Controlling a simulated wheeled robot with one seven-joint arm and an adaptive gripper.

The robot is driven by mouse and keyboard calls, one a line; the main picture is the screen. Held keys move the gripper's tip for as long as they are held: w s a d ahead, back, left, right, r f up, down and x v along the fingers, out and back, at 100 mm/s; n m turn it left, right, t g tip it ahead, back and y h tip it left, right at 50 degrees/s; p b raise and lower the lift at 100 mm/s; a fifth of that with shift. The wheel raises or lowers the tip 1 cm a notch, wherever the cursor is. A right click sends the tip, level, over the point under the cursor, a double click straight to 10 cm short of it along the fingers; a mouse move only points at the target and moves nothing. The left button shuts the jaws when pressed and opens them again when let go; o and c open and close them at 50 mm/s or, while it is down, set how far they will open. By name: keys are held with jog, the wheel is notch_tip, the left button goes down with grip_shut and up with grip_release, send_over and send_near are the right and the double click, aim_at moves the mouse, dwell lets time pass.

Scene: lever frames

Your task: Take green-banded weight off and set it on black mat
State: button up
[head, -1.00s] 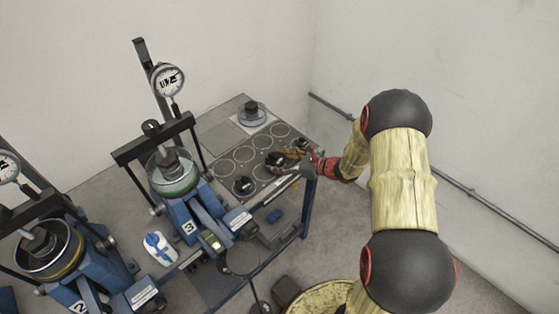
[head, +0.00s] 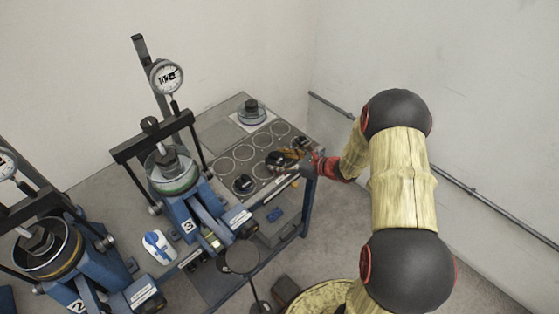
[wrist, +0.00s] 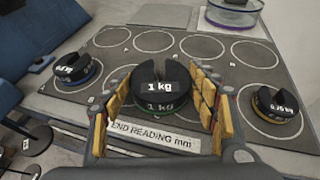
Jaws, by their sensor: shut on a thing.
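The black slotted 1 kg weight (wrist: 150,84) with a green band low on its side is between the fingers of my gripper (wrist: 160,106) in the wrist view. My gripper is shut on it. In the head view, this weight (head: 275,158) shows just left of my gripper (head: 290,157), over the black mat (head: 222,178) with ringed circles. The mat also fills much of the wrist view (wrist: 195,72). The weight is upright and at or just above the mat; I cannot tell whether it touches.
A blue-banded weight (wrist: 77,68) stands left on the mat, a yellow-banded one (wrist: 270,104) right. A glass dish (head: 251,113) with a dark weight stands at the back. The number 3 loading frame (head: 186,208) and its dial (head: 166,76) are left. Several circles are empty.

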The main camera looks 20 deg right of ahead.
jog(key=shift+r, duration=0.15)
jog(key=o, duration=1.5)
jog(key=shift+c, duration=0.2)
jog(key=o, duration=0.4)
jog(key=shift+o, duration=0.2)
jog(key=shift+s+f, duration=0.1)
jog(key=shift+f, duration=0.1)
jog(key=v, duration=1.2)
